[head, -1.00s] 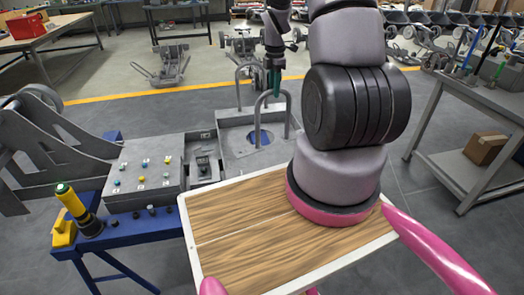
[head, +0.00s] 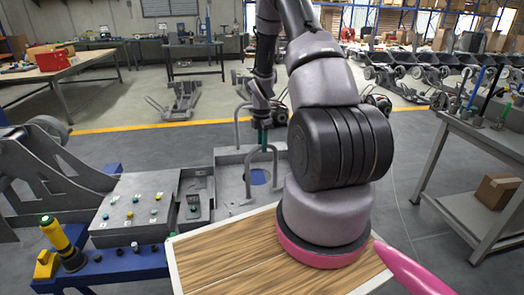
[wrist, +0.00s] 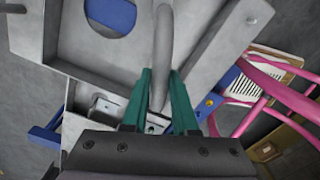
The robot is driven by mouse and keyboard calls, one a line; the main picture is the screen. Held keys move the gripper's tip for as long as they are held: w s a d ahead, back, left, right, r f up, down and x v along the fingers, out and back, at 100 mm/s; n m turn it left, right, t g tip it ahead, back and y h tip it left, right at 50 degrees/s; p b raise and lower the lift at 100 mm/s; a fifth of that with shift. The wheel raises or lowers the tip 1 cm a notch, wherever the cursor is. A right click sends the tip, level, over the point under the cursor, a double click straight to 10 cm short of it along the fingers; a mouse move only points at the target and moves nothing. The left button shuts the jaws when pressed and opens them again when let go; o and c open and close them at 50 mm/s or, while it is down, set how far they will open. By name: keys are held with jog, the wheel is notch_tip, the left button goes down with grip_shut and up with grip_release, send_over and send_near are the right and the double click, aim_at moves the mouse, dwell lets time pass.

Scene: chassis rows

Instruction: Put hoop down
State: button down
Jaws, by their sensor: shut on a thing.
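A grey tubular hoop (head: 248,170) stands upright over the grey metal housing (head: 228,186), at its near side. My gripper (head: 262,136) is at the top of this hoop, with its green fingers pointing down. In the wrist view, the green fingers (wrist: 160,100) are shut on the grey tube of the hoop (wrist: 164,35), which runs up and away between them. The exact contact at the fingertips is partly hidden by the fingers. A second grey hoop (head: 236,125) stands upright behind the first.
A blue round opening (head: 259,177) shows in the housing. A grey button panel (head: 132,208) and a yellow-and-black tool (head: 62,240) sit on a blue stand to the left. A grey workbench (head: 490,145) stands at right. My wooden-topped base (head: 222,262) is close in front.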

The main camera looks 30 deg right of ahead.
jog(key=shift+f, duration=1.1)
jog(key=c, duration=0.7)
grip_release()
